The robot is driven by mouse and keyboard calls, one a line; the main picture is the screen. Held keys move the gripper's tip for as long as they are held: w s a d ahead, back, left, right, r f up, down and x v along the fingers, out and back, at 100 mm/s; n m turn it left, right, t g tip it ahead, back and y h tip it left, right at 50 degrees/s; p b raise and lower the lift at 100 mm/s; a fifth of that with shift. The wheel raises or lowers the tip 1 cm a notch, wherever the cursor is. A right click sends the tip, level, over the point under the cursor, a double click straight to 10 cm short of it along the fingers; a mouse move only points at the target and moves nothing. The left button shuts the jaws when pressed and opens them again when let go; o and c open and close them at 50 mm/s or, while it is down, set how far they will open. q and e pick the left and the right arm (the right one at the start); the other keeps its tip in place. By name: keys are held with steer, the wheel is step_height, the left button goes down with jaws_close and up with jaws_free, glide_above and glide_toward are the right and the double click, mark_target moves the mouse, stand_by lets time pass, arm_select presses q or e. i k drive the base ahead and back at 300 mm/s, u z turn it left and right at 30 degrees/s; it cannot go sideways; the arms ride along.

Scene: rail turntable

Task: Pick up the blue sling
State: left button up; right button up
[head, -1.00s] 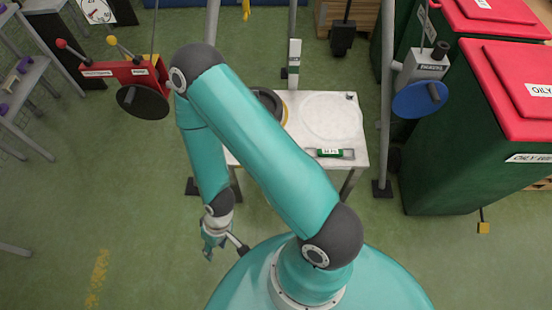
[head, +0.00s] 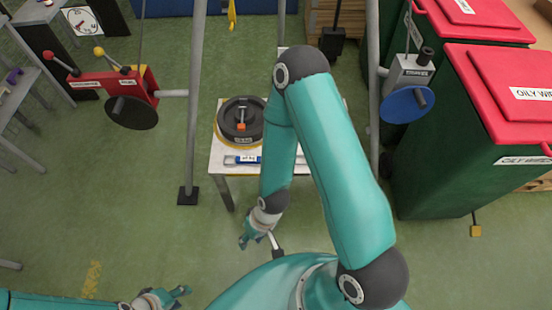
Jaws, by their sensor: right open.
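The blue sling (head: 243,160) lies flat along the front edge of the white table (head: 217,186). It has a white label, and my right arm passes over the view of its right part. My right gripper (head: 250,241) is open and empty, in front of the table and nearer to me than the sling, apart from it. My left gripper (head: 180,299) is at the bottom left edge, partly cut off, with its fingers apart and nothing seen between them. It is far from the sling.
A dark round weight (head: 240,118) sits on the table behind the sling. Grey frame posts (head: 195,90) stand at both sides, with a red winch box (head: 95,90) and a blue disc (head: 408,104). Green bins (head: 440,180) with red lids fill the right. The left floor is open.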

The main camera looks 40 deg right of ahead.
mark_target(238, 160)
steer(key=z, duration=0.35)
steer(key=i, duration=1)
steer(key=u, duration=0.05)
